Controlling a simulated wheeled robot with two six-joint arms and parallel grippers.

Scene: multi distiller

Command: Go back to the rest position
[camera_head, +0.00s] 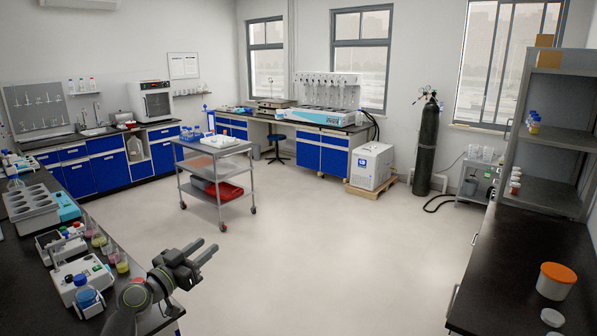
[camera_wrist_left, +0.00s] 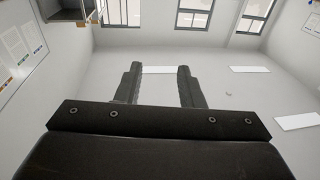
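My left gripper (camera_head: 203,253) is in the lower left of the head view, raised over the floor beside the left bench. Its two fingers are apart with nothing between them. In the left wrist view the left gripper (camera_wrist_left: 158,85) also shows as two separated dark fingers, with only the ceiling, wall and windows behind them. My right gripper is in neither view.
The left bench (camera_head: 110,227) holds a multi-well heater, stirrers and flasks close to my left arm. The right bench (camera_head: 500,262) holds an orange-lidded jar (camera_head: 556,280). A steel cart (camera_head: 216,150) stands mid-room. The floor (camera_head: 320,240) between is clear.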

